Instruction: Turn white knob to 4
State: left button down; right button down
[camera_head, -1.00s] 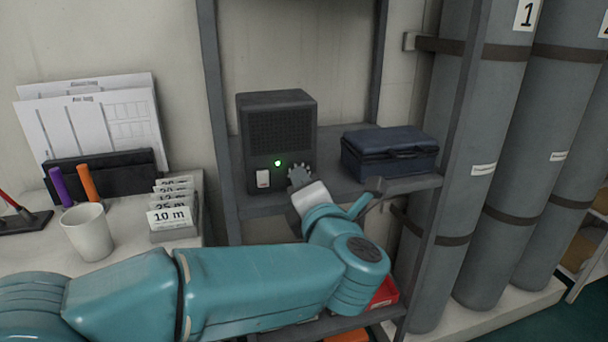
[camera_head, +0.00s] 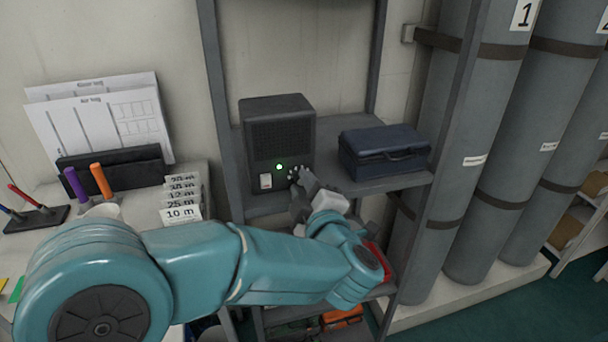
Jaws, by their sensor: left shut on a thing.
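A dark speaker-like box (camera_head: 279,138) with a grille stands on the grey shelf. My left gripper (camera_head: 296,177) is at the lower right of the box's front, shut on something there. The fingers hide most of what they hold; I cannot make out its colour or any numbers around it. My right gripper is not in view.
A dark blue case (camera_head: 384,151) sits on the shelf right of the box. Tall grey cylinders (camera_head: 490,150) stand at the right. Depth cards (camera_head: 183,198), pens and a paper holder (camera_head: 110,170) are on the left table. My arm covers part of the lower shelf.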

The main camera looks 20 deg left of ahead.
pick_arm(q)
jog(key=shift+m+p, duration=2.4)
jog(key=shift+m, duration=0.8)
jog(key=shift+f, duration=0.1)
jog(key=c, duration=0.9)
grip_release()
jog(key=shift+d, duration=0.1)
